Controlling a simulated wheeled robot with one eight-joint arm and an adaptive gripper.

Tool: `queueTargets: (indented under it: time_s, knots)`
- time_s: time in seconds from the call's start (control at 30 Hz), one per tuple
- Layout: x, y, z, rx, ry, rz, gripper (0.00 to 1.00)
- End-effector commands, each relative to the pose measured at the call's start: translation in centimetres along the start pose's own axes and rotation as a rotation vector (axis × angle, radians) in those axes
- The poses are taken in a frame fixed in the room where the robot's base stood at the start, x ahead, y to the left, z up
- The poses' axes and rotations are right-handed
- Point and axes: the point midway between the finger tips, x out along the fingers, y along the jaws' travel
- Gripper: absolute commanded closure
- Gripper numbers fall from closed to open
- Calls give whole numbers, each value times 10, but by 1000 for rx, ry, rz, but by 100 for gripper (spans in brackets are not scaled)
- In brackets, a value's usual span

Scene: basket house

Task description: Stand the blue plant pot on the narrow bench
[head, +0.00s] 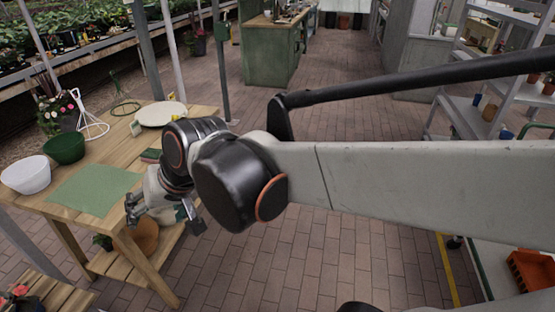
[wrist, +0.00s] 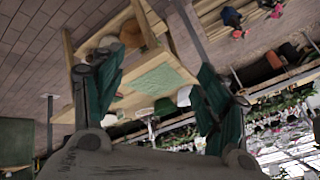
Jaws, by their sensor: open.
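My gripper (head: 163,214) is open and empty, by the front edge of the wooden table in the head view. Its two green-padded fingers stand apart in the wrist view (wrist: 157,72), with the table and green mat showing between them. A dark blue pot (wrist: 231,16) with pink flowers shows at the top of the wrist view, well away from the fingers. A small blue item (head: 506,135) also shows on the right shelf in the head view. I cannot tell which is the task's pot. A slatted wooden bench (head: 55,293) is partly in view at lower left; I cannot confirm it is the narrow bench.
The wooden table holds a green mat (head: 95,190), a white bowl (head: 25,174), a green bowl (head: 65,147) and a pale round plate (head: 160,113). A terracotta item (head: 143,237) sits on its lower shelf. A green cabinet (head: 270,55) stands behind. Brick floor (head: 320,265) is open in the middle.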

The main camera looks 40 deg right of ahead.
Motion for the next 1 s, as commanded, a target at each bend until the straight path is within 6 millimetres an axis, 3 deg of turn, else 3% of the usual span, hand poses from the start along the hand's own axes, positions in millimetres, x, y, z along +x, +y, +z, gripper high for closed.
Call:
queueTargets:
  time_s: [0.2,0.4,1.0]
  knots:
    - [-34,47,37,-226,50,128,33]
    - [-46,71,54,-347,66,198,33]
    - [-48,76,57,-371,69,212,33]
